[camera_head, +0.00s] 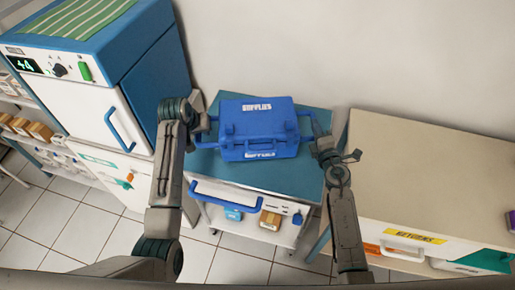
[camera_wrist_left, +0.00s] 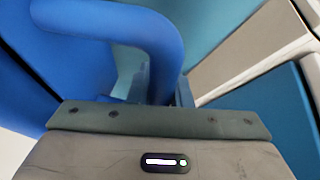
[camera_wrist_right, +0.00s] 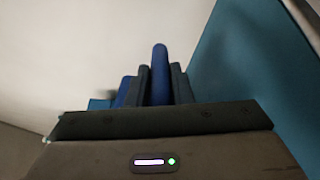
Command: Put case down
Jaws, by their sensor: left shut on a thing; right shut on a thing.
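A blue case (camera_head: 258,128) with white lettering is upright over the teal top of a small cart (camera_head: 275,180), between my two arms. I cannot tell whether its underside touches the cart top. My left gripper (camera_head: 203,127) is shut on the case's left side handle; the blue handle (camera_wrist_left: 150,30) fills much of the left wrist view. My right gripper (camera_head: 318,138) is shut on the right side handle; in the right wrist view the blue handle (camera_wrist_right: 160,75) stands between the two dark fingers.
A blue and white cabinet (camera_head: 165,75) with a display stands close on the left. A beige-topped bench (camera_head: 430,170) with a drawer is on the right. The cart has a blue front rail (camera_head: 225,200) and a lower shelf with boxes. A wall is behind.

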